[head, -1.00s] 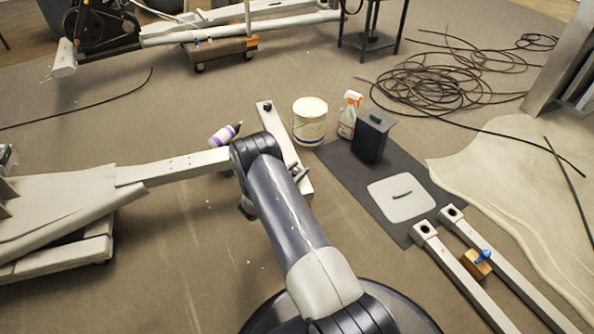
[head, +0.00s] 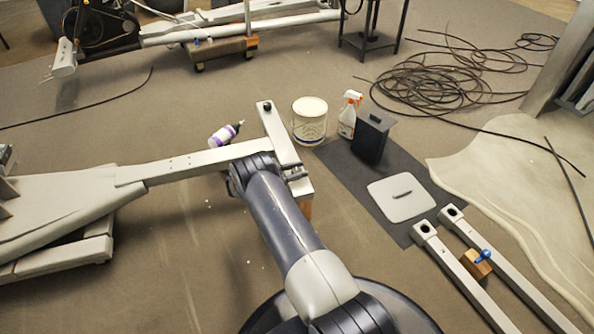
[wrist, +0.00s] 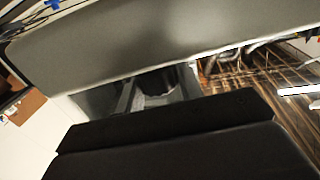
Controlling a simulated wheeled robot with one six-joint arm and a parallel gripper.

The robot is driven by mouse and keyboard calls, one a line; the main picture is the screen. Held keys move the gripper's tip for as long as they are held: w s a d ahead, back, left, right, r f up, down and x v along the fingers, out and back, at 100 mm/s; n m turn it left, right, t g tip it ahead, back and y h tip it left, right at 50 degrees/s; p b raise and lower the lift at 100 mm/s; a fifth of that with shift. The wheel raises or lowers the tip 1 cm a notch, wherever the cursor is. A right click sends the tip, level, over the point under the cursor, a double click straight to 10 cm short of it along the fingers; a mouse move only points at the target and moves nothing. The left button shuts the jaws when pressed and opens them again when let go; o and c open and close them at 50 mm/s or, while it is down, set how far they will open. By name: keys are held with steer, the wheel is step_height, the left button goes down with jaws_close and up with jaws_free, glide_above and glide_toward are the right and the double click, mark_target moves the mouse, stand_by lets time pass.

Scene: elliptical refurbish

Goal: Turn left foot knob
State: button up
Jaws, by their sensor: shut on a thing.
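The light grey foot bar (head: 277,130) lies crosswise at the end of the long frame rail (head: 175,168). A small black knob (head: 267,106) shows at its far end. My gripper (head: 296,172) is at the bar's near end, largely hidden behind my dark arm. In the wrist view my gripper (wrist: 158,92) shows as dark fingers close together below the grey bar (wrist: 170,45). A dark rounded piece between them appears to be the foot knob, and the gripper is shut on it. Most of that knob is hidden.
A purple-and-white bottle (head: 225,135) lies by the rail. Two grey rails (head: 462,280) lie at lower right.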

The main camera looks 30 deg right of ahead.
steer(key=o, duration=1)
steer(key=w+a+p, duration=0.1)
steer(key=a, duration=0.9)
steer(key=shift+w+a, duration=0.15)
steer(key=shift+a, duration=0.2)
steer(key=d, duration=0.3)
steer(key=s+d, duration=0.1)
steer(key=d, duration=0.3)
steer(key=d+b, duration=0.1)
steer(key=d, duration=0.3)
steer(key=shift+s, duration=0.15)
steer(key=shift+a+n+t, duration=0.15)
steer(key=shift+n+t, duration=0.15)
steer(key=shift+t, duration=0.2)
